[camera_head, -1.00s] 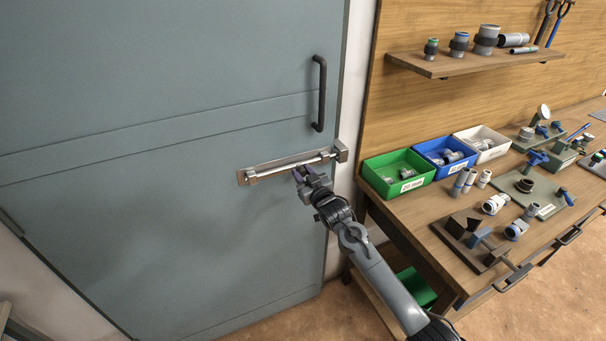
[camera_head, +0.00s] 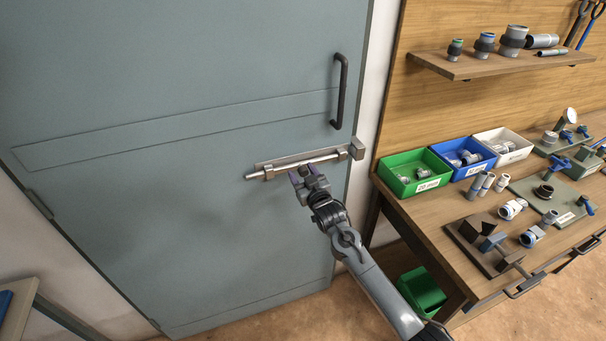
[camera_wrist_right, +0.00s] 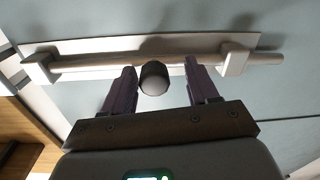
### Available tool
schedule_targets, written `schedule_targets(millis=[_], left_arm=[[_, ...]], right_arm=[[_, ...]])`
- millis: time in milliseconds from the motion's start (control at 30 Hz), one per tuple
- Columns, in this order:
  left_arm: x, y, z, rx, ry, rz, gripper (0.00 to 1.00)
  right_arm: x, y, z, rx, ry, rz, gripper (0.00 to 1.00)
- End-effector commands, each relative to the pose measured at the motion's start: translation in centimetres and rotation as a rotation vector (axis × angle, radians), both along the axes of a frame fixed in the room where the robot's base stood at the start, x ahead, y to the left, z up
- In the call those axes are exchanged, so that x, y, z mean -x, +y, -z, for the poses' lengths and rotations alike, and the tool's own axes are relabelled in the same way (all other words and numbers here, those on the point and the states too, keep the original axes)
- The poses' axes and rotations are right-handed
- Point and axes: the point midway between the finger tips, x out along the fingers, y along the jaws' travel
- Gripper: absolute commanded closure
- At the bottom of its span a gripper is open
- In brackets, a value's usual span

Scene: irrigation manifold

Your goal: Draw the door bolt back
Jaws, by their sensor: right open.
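The door bolt (camera_head: 310,160) is a metal rod in brackets on a plate across the grey-blue door (camera_head: 180,90). Its rod sticks out past the left end of the plate in the head view, and past the right bracket in the wrist view. The keeper (camera_head: 357,148) is a block at the door's right edge; I cannot make out any rod entering it. My right gripper (camera_head: 307,172) is open at the bolt. In the right wrist view its fingers (camera_wrist_right: 160,82) stand on either side of the round dark bolt knob (camera_wrist_right: 154,78), which is closer to the left finger.
A dark door handle (camera_head: 341,90) is above the bolt. To the right is a workbench (camera_head: 425,213) with green, blue and white bins (camera_head: 413,172) and several fittings. A shelf (camera_head: 490,66) hangs above it. A green bin (camera_head: 422,290) is underneath. The door's lower left is clear.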

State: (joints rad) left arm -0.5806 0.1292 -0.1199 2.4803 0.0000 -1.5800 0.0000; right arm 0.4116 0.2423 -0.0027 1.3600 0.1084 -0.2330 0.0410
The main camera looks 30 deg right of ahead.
Motion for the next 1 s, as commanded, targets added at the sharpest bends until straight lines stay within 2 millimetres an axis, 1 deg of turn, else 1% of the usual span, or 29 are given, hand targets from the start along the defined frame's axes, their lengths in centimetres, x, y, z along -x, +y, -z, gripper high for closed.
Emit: schedule_targets(millis=[133,267,367,600,800,1000], left_arm=[[0.0,0.0,0.0,0.0,0.0,0.0,0.65],[0.0,-0.1,-0.2,0.003,0.0,-0.002,0.65],[0.0,-0.1,-0.4,0.007,0.0,-0.004,0.65],[0.0,-0.4,-0.9,0.015,0.0,-0.01,0.65],[0.0,-0.4,-1.1,0.015,0.0,-0.009,0.65],[0.0,-0.3,-1.2,0.011,0.0,-0.006,0.65]], right_arm=[[0.1,0.0,0.0,0.0,0.001,0.001,0.41],[0.9,0.1,0.1,0.0,0.002,0.001,0.41],[2.0,0.4,0.1,0.001,0.002,0.0,0.41],[6.0,1.2,0.1,-0.001,0.003,0.0,0.41],[8.8,1.9,0.1,0.0,0.001,-0.001,0.41],[10.3,2.2,0.0,0.0,0.0,-0.001,0.41]])
